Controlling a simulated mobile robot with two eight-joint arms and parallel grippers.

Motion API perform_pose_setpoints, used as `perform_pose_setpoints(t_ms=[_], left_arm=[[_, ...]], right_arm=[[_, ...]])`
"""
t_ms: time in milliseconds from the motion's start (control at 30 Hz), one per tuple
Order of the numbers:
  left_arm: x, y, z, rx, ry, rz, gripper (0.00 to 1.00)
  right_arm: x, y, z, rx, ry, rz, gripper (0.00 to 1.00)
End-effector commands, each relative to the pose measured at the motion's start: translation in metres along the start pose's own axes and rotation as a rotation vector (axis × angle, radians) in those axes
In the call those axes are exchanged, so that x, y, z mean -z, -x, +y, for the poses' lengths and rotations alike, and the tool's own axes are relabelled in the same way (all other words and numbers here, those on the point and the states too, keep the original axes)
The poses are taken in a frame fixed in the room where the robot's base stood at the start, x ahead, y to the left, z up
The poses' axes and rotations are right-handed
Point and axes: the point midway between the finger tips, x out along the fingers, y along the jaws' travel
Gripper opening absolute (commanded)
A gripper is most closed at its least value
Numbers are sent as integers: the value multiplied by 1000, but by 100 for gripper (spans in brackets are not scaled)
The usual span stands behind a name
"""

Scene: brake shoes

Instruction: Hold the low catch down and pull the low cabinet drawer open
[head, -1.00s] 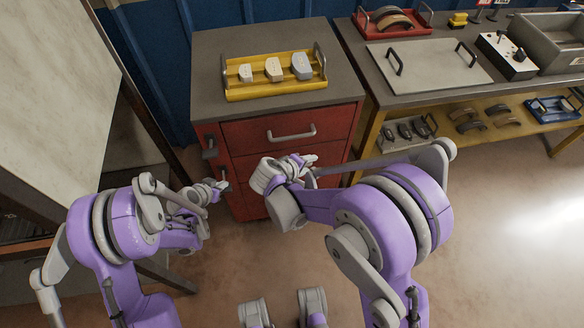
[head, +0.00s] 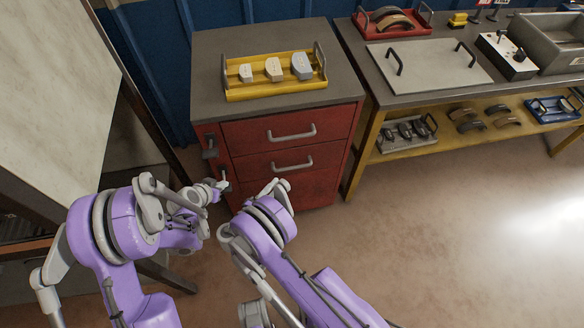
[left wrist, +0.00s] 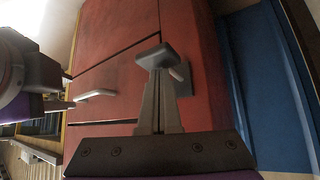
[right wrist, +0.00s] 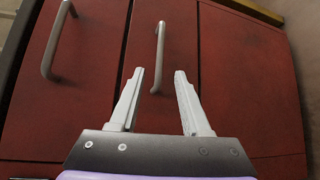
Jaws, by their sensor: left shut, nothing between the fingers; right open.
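The red cabinet's low drawer, which looks shut, has a grey bar handle (head: 292,164). The handle also shows in the right wrist view (right wrist: 158,52). The low catch (left wrist: 157,57) is a grey block on a stem at the cabinet's edge. My left gripper (left wrist: 160,88) is shut and empty, its tips at the catch; I cannot tell whether they press on it. My right gripper (right wrist: 159,72) is open and empty in front of the low drawer. The handle's near end shows between its fingertips; I cannot tell how far beyond them it lies. The head view mostly hides this gripper.
The upper drawer has its own handle (head: 291,133), and an upper catch (head: 210,147) sits left of it. A yellow tray (head: 275,93) with blocks is on the cabinet top. A workbench (head: 440,82) stands to the right. A pale panel (head: 50,85) leans at left.

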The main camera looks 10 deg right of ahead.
Motion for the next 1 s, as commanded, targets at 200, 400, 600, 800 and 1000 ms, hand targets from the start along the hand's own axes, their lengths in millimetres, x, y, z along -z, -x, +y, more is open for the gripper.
perform_pose_setpoints(t_ms=[200,400,600,800,1000], left_arm=[[0,0,0,0,0,-1,0],[0,0,0,0,0,-1,0],[0,0,0,0,0,-1,0],[0,0,0,0,0,-1,0],[0,0,0,0,0,-1,0]], right_arm=[[-2,-29,-1,-2,1,-5,47],[-2,-71,0,-1,0,-4,47],[-1,-102,0,-1,0,-3,47],[-1,-117,0,-1,0,-1,47],[0,-118,0,-1,0,0,47]])
